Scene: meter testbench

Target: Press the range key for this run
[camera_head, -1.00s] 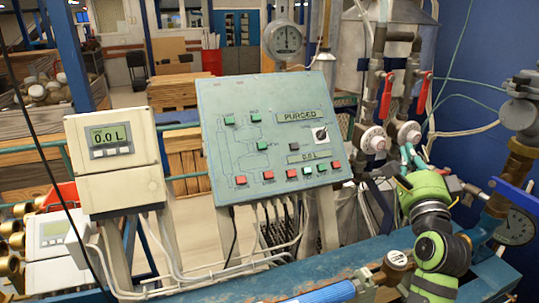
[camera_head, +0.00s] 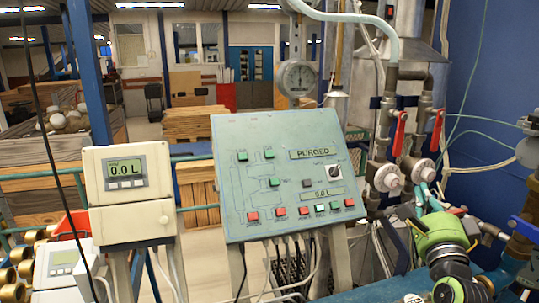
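A tilted blue-green control panel (camera_head: 285,175) stands in the middle. It has a bottom row of red and green keys (camera_head: 305,210), a few green keys higher up, a dark key (camera_head: 307,183) and a rotary selector knob (camera_head: 333,173). Its upper display (camera_head: 313,153) reads "PURGED" and its lower display (camera_head: 322,195) reads "0.0 L". The key labels are too small to read. My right gripper (camera_head: 385,216) is right of the panel, apart from the keys; its fingers are small and dark, so their opening is unclear. My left gripper is out of view.
A white meter box (camera_head: 130,190) reading "0.0 L" stands left of the panel. Pipes with red-handled valves (camera_head: 399,134) rise behind my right arm. A round gauge (camera_head: 297,78) is above the panel. Cables hang below the panel, and a blue bench beam runs along the front.

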